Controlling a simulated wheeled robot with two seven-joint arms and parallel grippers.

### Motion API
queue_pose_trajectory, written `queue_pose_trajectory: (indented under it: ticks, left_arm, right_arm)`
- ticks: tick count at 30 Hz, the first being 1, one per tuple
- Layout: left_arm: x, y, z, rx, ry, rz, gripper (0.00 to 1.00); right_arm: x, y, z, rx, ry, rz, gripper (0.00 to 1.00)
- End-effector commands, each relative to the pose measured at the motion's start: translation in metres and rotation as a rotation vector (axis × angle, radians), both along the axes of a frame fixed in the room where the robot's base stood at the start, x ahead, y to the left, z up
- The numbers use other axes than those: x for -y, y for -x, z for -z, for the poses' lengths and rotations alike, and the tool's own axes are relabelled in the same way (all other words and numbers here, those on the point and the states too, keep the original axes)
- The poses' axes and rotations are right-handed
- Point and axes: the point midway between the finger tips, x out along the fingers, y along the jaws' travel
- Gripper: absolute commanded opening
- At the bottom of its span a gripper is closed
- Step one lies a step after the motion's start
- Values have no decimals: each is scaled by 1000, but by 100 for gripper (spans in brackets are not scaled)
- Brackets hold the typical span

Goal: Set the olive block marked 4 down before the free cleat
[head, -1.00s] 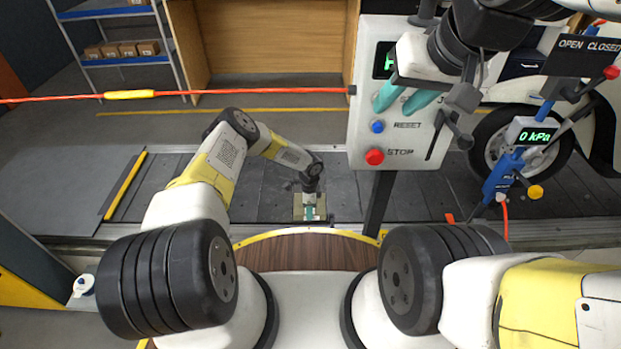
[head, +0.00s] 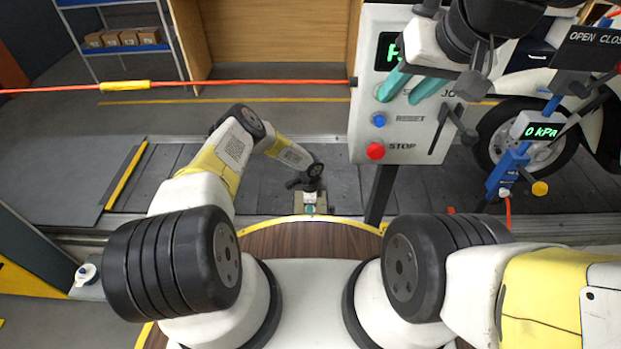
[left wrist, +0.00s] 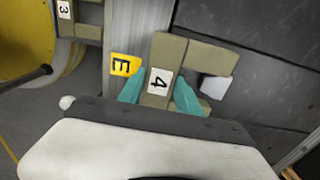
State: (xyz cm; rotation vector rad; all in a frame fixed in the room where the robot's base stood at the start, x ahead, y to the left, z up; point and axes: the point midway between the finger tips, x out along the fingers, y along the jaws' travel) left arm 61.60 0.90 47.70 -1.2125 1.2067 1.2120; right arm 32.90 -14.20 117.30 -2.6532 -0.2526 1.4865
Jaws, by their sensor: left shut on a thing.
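The olive block marked 4 (left wrist: 161,62) is between the teal fingers of my left gripper (left wrist: 158,93), which is shut on it. Its white label faces the wrist camera. In the head view, my left gripper (head: 309,209) is low over the near side of the dark slat conveyor (head: 250,190), and the block is mostly hidden. In the wrist view a yellow tag marked E (left wrist: 122,65) is beside the block. I cannot tell which part is the free cleat, or whether the block touches the slats. My right gripper (head: 411,88) is open and empty before the control panel.
The control panel (head: 368,140) has a blue RESET button (head: 378,121) and a red STOP button (head: 375,151). A blue pressure gauge stand (head: 508,170) reads 0 kPa beside a wheel. Another block marked 3 (left wrist: 65,12) shows at the wrist view's top left.

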Motion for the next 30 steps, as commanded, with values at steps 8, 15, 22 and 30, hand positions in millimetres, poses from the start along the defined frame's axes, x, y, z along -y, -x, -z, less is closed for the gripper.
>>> queue_pose_trajectory:
  ticks: [8, 15, 22, 30]
  left_arm:
    - [0, 0, 3, 1, 0, 1, 0]
    - [0, -1, 6, 1, 0, 0, 0]
    - [0, -1, 10, 1, 1, -1, 0]
    - [0, 0, 11, 0, 1, -1, 66]
  right_arm:
    - [0, 0, 0, 0, 0, 0, 36]
    - [0, 0, 0, 0, 0, 0, 36]
    - [0, 0, 0, 0, 0, 0, 36]
    - [0, 0, 0, 0, 0, 0, 36]
